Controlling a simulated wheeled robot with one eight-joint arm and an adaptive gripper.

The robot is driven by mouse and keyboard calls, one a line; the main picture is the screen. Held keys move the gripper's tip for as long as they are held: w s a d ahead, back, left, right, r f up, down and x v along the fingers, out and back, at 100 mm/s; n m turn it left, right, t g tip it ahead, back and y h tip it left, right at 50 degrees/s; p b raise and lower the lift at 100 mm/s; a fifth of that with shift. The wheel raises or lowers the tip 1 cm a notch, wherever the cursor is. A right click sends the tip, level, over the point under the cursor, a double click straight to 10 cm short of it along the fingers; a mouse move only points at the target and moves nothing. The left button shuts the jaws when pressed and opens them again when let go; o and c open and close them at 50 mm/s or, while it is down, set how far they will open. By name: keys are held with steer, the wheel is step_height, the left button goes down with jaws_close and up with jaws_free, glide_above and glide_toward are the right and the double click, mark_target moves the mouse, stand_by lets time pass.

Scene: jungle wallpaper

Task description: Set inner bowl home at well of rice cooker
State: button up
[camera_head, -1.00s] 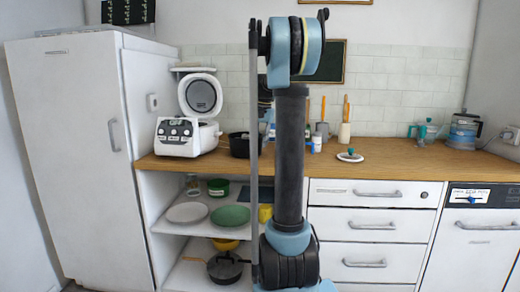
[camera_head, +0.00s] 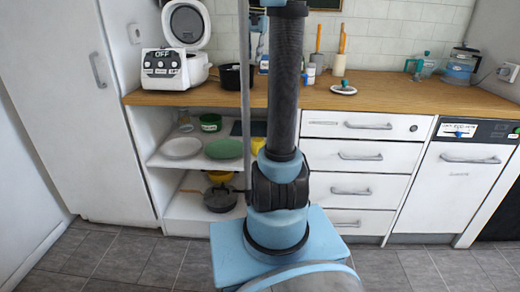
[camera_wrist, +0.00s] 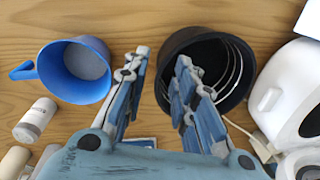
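The inner bowl, a black round pot, stands on the wooden counter right of the rice cooker (camera_head: 178,70) in the head view (camera_head: 230,77). In the wrist view the bowl (camera_wrist: 243,60) is seen from above, empty, beside the white cooker (camera_wrist: 285,82). My gripper (camera_wrist: 160,66) is open; one finger is over the bowl's inside near its left wall, the other outside it. I cannot tell whether they touch it.
A blue mug (camera_wrist: 90,70) is close to the bowl in the wrist view, with a white bottle (camera_wrist: 36,118) beside it. A pot lid (camera_head: 343,89) lies on the counter (camera_head: 420,93), clear space to its right. Plates and a pan (camera_head: 220,198) are on shelves below.

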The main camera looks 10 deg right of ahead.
steer(key=s+a+f+n, duration=0.2)
steer(key=s+f, duration=0.4)
steer(key=s, duration=0.5)
steer(key=s+a+f+n, duration=0.1)
steer(key=s+a+f, duration=0.2)
steer(key=s+f, duration=0.5)
steer(key=s+f+n+t+h, duration=0.1)
steer(key=s+f+n, duration=0.2)
steer(key=s+f, duration=1.2)
steer(key=s+a, duration=0.1)
steer(key=s, duration=0.1)
steer(key=shift+s+f, duration=0.35)
steer(key=shift+s, duration=0.05)
steer(key=shift+w+f, duration=0.2)
steer(key=shift+w, duration=0.25)
